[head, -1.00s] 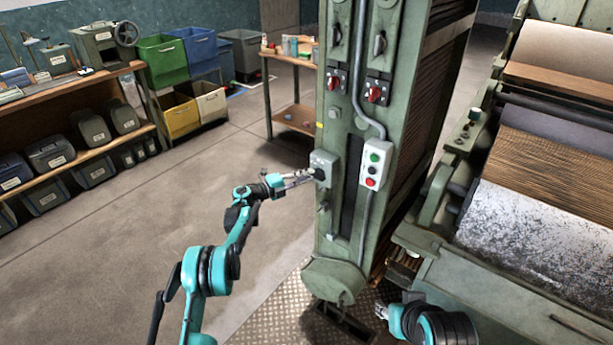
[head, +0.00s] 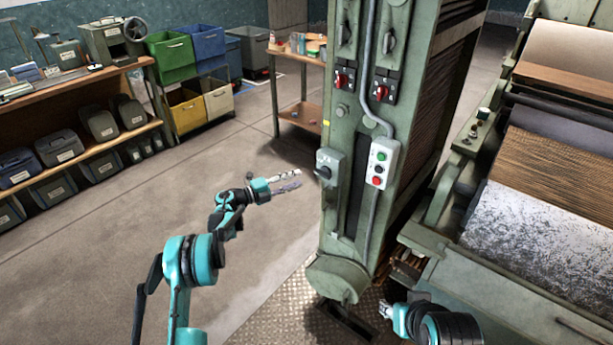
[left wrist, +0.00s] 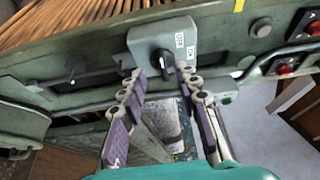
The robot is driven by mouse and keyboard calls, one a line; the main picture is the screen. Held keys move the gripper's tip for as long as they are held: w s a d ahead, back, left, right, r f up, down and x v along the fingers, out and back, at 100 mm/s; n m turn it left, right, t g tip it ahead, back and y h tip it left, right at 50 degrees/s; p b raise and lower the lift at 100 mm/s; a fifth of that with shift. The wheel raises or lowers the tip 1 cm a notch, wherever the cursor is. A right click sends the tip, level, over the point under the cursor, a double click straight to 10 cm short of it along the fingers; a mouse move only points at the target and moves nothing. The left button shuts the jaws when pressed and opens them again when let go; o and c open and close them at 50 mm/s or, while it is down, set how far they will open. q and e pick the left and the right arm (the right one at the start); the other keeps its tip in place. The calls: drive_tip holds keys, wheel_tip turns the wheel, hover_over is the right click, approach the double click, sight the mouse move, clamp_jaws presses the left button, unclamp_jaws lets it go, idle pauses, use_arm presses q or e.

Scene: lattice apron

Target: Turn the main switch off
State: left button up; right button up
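The main switch (head: 328,165) is a grey box with a black knob on the front of the green machine column. In the left wrist view the switch box (left wrist: 150,42) shows with its black knob (left wrist: 165,63) and two small white labels on its right side. I cannot tell which label the knob points to. My left gripper (head: 290,181) is open and empty, a little left of the switch and apart from it. In the left wrist view its fingers (left wrist: 162,76) are spread, with the knob between and beyond the tips. My right gripper (head: 387,310) is low near the column's foot; its opening is unclear.
A button box (head: 381,163) with green, black and red buttons sits right of the switch. The roller machine (head: 530,230) stands at right. The floor (head: 110,240) left of the column is clear.

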use_arm(q)
drive_tip(key=shift+v, duration=2.05)
